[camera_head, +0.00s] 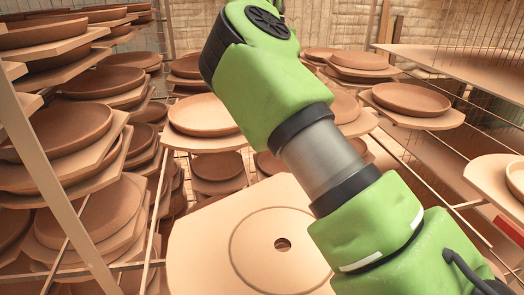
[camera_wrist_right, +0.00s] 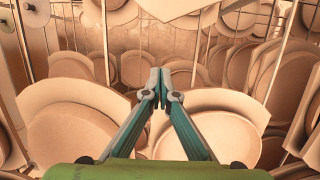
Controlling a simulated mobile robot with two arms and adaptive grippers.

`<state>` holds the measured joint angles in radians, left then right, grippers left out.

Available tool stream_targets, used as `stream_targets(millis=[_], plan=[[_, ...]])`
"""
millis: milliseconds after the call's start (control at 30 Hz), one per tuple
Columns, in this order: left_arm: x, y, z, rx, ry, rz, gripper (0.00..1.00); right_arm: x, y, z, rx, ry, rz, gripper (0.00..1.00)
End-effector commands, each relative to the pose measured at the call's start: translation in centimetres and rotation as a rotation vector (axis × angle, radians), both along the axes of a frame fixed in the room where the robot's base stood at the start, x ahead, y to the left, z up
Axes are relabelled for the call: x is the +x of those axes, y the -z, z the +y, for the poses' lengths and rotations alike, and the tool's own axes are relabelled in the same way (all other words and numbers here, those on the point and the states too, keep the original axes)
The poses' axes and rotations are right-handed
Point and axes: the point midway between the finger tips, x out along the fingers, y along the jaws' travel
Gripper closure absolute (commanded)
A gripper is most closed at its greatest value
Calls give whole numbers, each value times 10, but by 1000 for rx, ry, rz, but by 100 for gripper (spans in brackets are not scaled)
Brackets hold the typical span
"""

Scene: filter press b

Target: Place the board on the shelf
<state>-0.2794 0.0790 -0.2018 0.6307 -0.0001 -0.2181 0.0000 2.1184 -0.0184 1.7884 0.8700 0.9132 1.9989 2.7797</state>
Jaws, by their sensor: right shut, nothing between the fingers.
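A pale, flat board (camera_head: 200,255) with a round groove and a small hole in its middle shows low in the head view, partly covered by my green right arm. What supports it is hidden. The shelf is a wire rack (camera_head: 155,215) behind and left of it, filled with boards carrying round brown plates. My right gripper (camera_wrist_right: 165,85) shows in the right wrist view, fingertips together, with nothing between them. Pale boards with round plates lie beyond it on both sides. Neither gripper shows in the head view, and my left arm cannot be made out.
Stacked boards with plates (camera_head: 65,135) crowd the left side. A large pale panel (camera_head: 460,70) is at the upper right, and another board with a plate (camera_head: 410,100) sits below it. Thin metal posts and rails run between them. Little free room shows.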

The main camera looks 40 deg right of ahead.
Motion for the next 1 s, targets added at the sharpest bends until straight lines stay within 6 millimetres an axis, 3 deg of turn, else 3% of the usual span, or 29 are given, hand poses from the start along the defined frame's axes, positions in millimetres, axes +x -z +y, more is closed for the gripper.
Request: stream_targets(millis=[167,367,600,833,1000], plan=[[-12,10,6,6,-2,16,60,3,10,13,21,-12,-11,100],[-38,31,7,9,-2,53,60,-6,48,16,17,-10,-6,100],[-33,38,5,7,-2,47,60,-18,96,22,16,-11,-5,100],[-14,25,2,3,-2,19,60,-39,92,34,19,-13,-13,100],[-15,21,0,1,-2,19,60,-48,92,39,19,-14,-14,100]])
